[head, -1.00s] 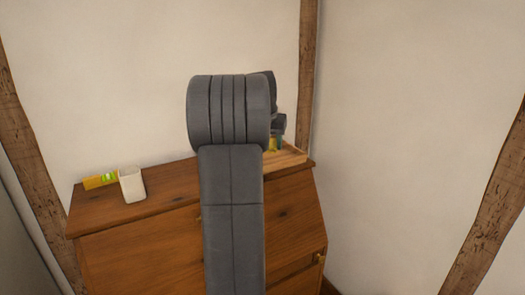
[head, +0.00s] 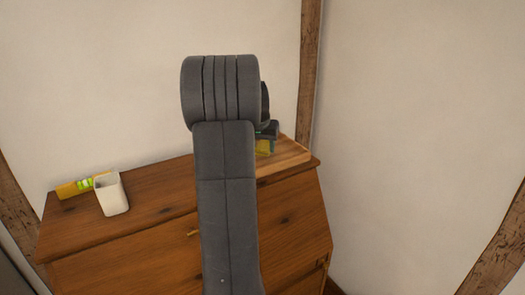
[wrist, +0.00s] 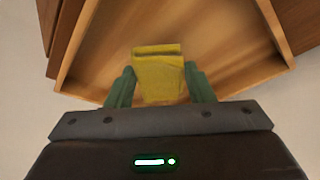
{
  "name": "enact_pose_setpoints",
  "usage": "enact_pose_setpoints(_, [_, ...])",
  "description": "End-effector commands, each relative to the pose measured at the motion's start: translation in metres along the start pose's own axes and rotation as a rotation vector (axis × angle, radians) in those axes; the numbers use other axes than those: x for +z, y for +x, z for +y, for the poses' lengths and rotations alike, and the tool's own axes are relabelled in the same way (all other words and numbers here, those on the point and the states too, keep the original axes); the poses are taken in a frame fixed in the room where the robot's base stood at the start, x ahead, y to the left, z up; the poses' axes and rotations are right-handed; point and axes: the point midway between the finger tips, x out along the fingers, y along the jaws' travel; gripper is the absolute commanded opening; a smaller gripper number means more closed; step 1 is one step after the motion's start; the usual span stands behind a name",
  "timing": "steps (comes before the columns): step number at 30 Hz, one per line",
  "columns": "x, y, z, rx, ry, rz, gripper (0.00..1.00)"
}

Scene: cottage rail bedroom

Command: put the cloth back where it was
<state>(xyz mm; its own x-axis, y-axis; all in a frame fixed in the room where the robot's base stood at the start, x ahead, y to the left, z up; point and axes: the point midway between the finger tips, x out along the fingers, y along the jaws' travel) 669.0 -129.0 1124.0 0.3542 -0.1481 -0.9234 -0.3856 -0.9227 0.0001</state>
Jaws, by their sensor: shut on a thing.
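The yellow cloth (wrist: 158,84) is between the two green fingers of my gripper (wrist: 159,70) in the wrist view. My gripper is shut on it. In the head view a small part of the cloth (head: 263,147) shows to the right of my arm, near a light wooden tray (head: 288,158). In the wrist view the tray (wrist: 240,76) lies behind and below the cloth, with its raised rim around it. I cannot tell whether the cloth touches the tray. My arm hides most of the gripper in the head view.
The tray is at the right end of the wooden bureau's top (head: 150,205). A white cup (head: 111,194) stands at the left, beside a yellow and green item (head: 82,186). Walls stand behind and to the right. The bureau top between cup and arm is clear.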

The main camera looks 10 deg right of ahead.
Motion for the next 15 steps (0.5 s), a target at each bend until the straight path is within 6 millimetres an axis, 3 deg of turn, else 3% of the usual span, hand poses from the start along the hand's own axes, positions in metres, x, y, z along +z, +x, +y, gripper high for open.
enact_pose_setpoints(5, [0.008,0.019,0.000,0.001,-0.001,-0.001,0.27])
enact_pose_setpoints(15, [0.010,0.023,0.000,0.000,0.000,0.000,0.27])
